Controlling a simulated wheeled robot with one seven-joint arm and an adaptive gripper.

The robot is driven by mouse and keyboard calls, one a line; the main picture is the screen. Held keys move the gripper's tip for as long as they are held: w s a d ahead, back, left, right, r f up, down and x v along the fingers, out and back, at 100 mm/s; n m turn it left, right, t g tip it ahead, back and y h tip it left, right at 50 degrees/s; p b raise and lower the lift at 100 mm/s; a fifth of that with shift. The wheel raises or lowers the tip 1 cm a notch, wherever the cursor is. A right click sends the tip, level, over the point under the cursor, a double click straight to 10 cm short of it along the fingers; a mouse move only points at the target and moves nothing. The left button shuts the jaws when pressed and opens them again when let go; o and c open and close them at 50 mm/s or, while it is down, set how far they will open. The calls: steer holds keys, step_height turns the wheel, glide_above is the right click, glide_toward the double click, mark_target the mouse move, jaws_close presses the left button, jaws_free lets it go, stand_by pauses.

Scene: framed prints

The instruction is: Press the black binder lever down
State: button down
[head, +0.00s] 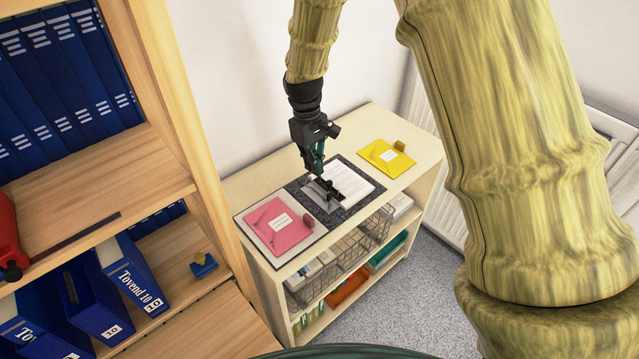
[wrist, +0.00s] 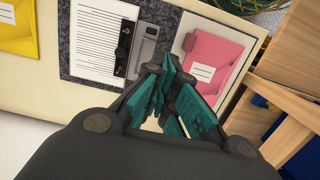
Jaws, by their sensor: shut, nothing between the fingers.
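An open binder lies flat on top of the low cream cabinet. It has a grey speckled cover (head: 345,210), a stack of white lined paper (head: 350,184) and a grey metal plate (head: 318,195). The black lever (head: 326,188) sits at the plate beside the paper. In the wrist view the lever shows as a black bar (wrist: 123,48) between the paper (wrist: 98,40) and the metal plate (wrist: 147,50). My gripper (head: 317,172) points down over the binder, with teal finger pads. In the wrist view my gripper (wrist: 163,72) is shut and empty, near the plate's end. Whether it touches the lever is unclear.
A tall wooden bookcase (head: 185,130) with blue binders (head: 130,275) stands at left. A radiator (head: 614,150) is at right.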

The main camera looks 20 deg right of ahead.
mark_target(329, 201)
steer(key=shift+g, duration=0.3)
steer(key=shift+w+d+f+p, duration=0.1)
steer(key=shift+d+f+p, duration=0.4)
steer(key=shift+f, duration=0.95)
steer(key=shift+w+d+f+p, duration=0.1)
steer(key=shift+d+f+p, duration=0.1)
steer(key=shift+f+p, duration=0.9)
steer(key=shift+w+d+f+p, duration=0.1)
steer(key=shift+d+f+p, duration=0.2)
steer(key=shift+f, duration=1.45)
